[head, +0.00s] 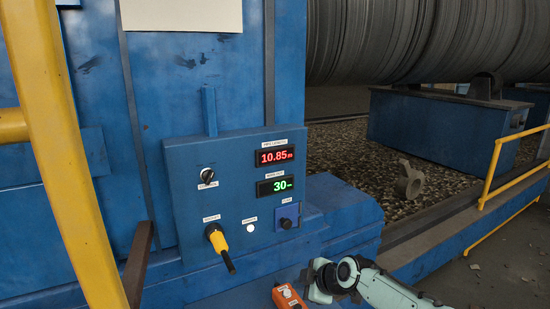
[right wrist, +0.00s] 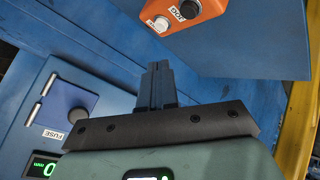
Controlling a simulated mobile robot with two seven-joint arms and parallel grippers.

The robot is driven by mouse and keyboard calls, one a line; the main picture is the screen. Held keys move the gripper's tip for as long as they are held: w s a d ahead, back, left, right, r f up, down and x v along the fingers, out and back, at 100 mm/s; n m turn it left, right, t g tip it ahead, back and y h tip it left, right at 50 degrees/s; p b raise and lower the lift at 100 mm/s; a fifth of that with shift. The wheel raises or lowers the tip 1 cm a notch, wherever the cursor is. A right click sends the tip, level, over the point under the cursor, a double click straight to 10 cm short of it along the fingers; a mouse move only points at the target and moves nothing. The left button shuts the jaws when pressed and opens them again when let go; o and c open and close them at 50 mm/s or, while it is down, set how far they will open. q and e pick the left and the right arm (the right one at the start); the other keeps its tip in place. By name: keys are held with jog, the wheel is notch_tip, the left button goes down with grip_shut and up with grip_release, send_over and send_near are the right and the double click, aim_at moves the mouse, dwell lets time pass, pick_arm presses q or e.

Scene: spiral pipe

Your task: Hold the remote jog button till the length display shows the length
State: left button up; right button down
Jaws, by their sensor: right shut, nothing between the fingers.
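The orange remote (head: 288,296) lies low in the head view; in the right wrist view it (right wrist: 205,14) is at the top, partly cut off. A white button (right wrist: 161,24) and a dark button (right wrist: 188,5) show on it, with an upside-down label that seems to read JOG beside the dark one. The length display (head: 276,156) shows red digits, 10.85. My right gripper (head: 306,276) is just right of the remote; in its wrist view its fingers (right wrist: 156,72) are together and empty, with a gap to the remote. My left gripper is out of view.
Yellow railings stand at the left (head: 70,165) and right (head: 495,160). A large spiral pipe (head: 420,40) lies behind.

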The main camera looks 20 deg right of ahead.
dwell(0.6)
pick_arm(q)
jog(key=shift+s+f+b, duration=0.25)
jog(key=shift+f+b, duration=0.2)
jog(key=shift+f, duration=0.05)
pick_arm(e)
jog(key=shift+r, duration=1.9)
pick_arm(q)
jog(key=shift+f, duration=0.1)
pick_arm(e)
jog(key=shift+f, duration=0.15)
jog(key=b, duration=0.6)
send_over(298, 308)
jog(key=f, duration=0.8)
jog(key=shift+s+d, duration=0.1)
jog(key=shift+s, duration=0.3)
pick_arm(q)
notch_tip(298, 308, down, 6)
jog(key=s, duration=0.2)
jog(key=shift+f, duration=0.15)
pick_arm(e)
jog(key=shift+f, duration=0.3)
pick_arm(q)
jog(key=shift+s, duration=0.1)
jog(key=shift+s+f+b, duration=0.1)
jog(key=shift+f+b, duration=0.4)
jog(key=shift+b, duration=0.1)
pick_arm(e)
jog(key=shift+f, duration=0.4)
